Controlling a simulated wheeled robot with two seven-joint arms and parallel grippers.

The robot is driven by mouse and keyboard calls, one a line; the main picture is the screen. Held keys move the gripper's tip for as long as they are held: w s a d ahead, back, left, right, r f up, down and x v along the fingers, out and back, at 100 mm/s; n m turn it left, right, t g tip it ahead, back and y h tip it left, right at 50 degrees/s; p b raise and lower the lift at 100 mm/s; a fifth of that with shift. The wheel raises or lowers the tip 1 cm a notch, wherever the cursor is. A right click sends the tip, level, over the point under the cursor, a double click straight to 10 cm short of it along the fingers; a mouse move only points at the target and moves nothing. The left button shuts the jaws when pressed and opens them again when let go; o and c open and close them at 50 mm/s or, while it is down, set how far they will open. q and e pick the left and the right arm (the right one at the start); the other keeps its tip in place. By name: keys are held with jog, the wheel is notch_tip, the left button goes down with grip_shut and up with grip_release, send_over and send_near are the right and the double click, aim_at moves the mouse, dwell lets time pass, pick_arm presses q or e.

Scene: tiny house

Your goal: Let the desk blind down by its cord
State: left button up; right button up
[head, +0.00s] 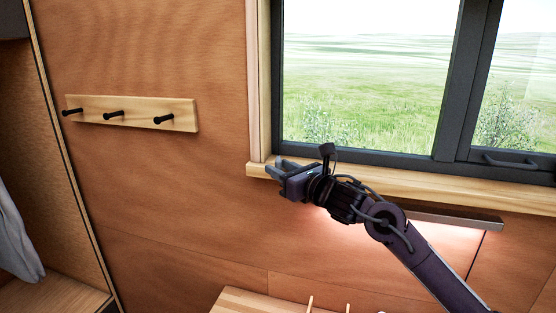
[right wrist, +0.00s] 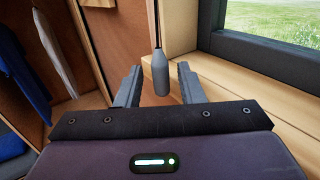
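My right gripper (head: 279,171) is beside the lower left corner of the window, just over the sill's end. In the right wrist view its two fingers (right wrist: 158,72) are spread apart. A grey tapered cord pull (right wrist: 160,76) hangs upright on a thin cord (right wrist: 156,25) and shows in the gap between the fingers. Neither finger visibly touches it; I cannot tell how deep it sits between them. The pull cannot be made out in the head view. The blind itself is not in view, and the window glass (head: 370,80) is uncovered. My left gripper is not in view.
The wooden sill (head: 430,182) runs right from my gripper. A dark window handle (head: 515,162) juts out at right. A peg rail (head: 133,112) is on the wall at left. Clothes (right wrist: 55,65) hang in an alcove. The wall below the peg rail is clear.

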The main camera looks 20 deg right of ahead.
jog(key=shift+w+a, duration=0.15)
jog(key=shift+w, duration=0.65)
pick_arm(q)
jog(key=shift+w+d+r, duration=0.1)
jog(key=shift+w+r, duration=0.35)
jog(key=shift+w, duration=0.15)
pick_arm(e)
jog(key=shift+s+a, duration=0.1)
grip_shut()
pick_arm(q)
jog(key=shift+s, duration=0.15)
